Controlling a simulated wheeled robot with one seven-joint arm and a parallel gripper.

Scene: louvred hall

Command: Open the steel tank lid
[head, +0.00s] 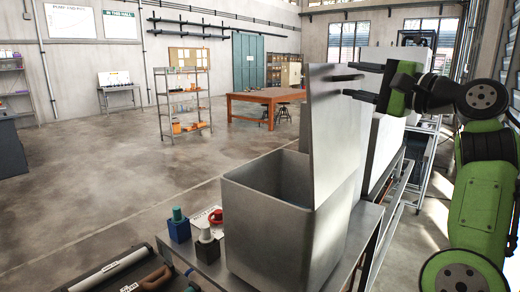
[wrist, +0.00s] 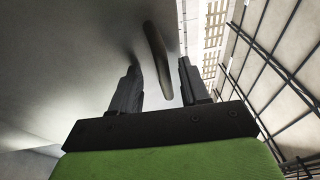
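The steel tank (head: 265,225) stands on a metal bench, its top open and its hollow inside showing. Its steel lid (head: 332,135) stands upright along the tank's right side. A dark bar handle (head: 342,78) sits near the lid's top; it also shows in the wrist view (wrist: 157,55). My gripper (head: 362,81) is at the lid's upper right, its fingers apart, one above and one below the handle. In the wrist view my gripper (wrist: 160,80) has a clear gap around the handle, and I see no firm contact.
A blue block with a green knob (head: 179,225), a grey one (head: 206,250) and a red knob (head: 216,216) sit left of the tank. A toolbox (head: 120,270) is at front left. Another steel box (head: 384,150) stands behind the lid.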

